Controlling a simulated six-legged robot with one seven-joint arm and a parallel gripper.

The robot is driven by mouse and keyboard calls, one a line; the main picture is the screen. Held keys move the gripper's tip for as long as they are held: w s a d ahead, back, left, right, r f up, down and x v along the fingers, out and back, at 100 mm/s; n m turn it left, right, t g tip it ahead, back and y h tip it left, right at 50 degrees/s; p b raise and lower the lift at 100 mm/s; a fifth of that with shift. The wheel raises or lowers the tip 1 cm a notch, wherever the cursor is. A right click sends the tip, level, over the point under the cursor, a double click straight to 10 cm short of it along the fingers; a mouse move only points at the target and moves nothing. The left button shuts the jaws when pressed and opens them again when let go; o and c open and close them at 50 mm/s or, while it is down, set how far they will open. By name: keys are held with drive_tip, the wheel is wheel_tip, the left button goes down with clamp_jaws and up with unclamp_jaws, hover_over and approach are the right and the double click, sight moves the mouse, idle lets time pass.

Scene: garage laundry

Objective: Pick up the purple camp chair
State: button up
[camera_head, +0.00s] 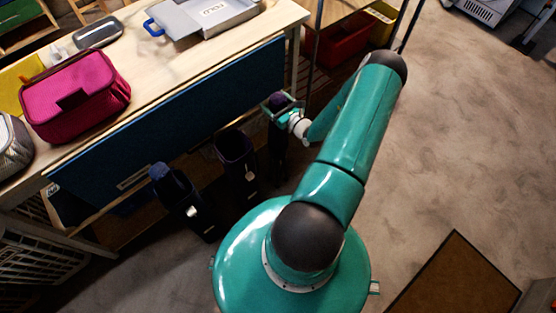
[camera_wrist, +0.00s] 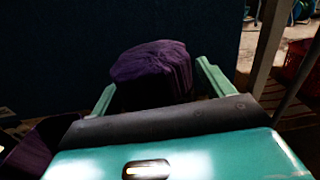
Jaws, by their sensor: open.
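A purple bundled camp chair (camera_wrist: 152,65) stands upright in the wrist view, its cloth top between the two teal fingers of my gripper (camera_wrist: 156,76). In the head view its purple top (camera_head: 278,100) shows inside my open gripper (camera_head: 282,105), beside the table's blue front panel. Its lower part is dark and partly hidden by my gripper. I cannot tell whether the fingers touch the cloth.
Two similar dark upright bundles stand to the left, a purplish one (camera_head: 235,148) and a bluish one (camera_head: 172,185). A red bin (camera_head: 338,42) sits behind.

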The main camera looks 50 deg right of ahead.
drive_tip(key=shift+w, duration=0.1)
clamp_jaws()
drive_tip(key=shift+r, duration=0.1)
drive_tip(key=shift+r, duration=0.1)
idle(0.3)
